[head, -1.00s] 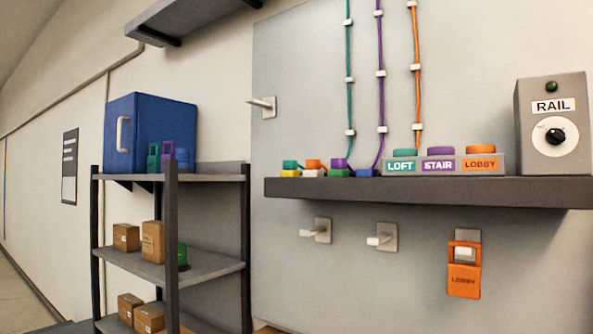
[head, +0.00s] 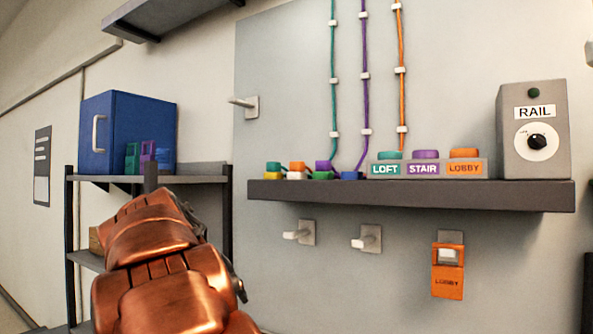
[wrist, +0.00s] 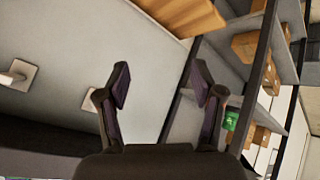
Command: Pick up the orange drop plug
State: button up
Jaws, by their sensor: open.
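The orange drop plug (head: 297,165) shows in the head view as a small orange piece on a white base. It sits on the dark wall shelf, between a teal plug (head: 273,166) on yellow and a purple plug (head: 324,165) on green. An orange cord rises from the LOBBY block, not visibly from this plug. My gripper (wrist: 163,84) is open and empty in the wrist view, facing the grey panel and shelving. In the head view my copper arm is at lower left, well apart from the plug. The plug is not seen in the wrist view.
The dark wall shelf (head: 410,192) also bears LOFT, STAIR and LOBBY blocks and the RAIL box (head: 535,130). A rack with a blue box (head: 128,130) stands left.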

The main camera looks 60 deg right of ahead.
jog(key=w+d+r+m+h, duration=0.2)
jog(key=d+r+h, duration=0.1)
jog(key=d+r, duration=0.5)
jog(key=w+d+r+m+h, duration=0.1)
jog(key=d+r+m+h, duration=0.3)
jog(key=r, duration=0.6)
jog(key=m+g+h+p, duration=0.1)
jog(key=m+h, duration=0.1)
jog(key=m, duration=0.1)
send_near(298, 162)
jog(key=w+d+f, duration=0.2)
jog(key=w+d, duration=0.1)
jog(key=d, duration=0.1)
jog(key=shift+s+d+r+h, duration=0.25)
jog(key=shift+s+r+h, duration=0.05)
jog(key=shift+s+r, duration=0.1)
jog(key=shift+d+r+g, duration=0.1)
jog(key=shift+d+g, duration=0.15)
jog(key=shift+g, duration=0.15)
jog(key=shift+d+p, duration=0.75)
jog(key=shift+d, duration=0.35)
jog(key=shift+d+r+p, duration=0.2)
jog(key=shift+d+p, duration=0.25)
jog(key=d, duration=0.1)
jog(key=d+p, duration=0.2)
jog(key=d, duration=0.1)
jog(key=shift+r, duration=0.25)
jog(key=shift+f, duration=0.1)
grip_shut()
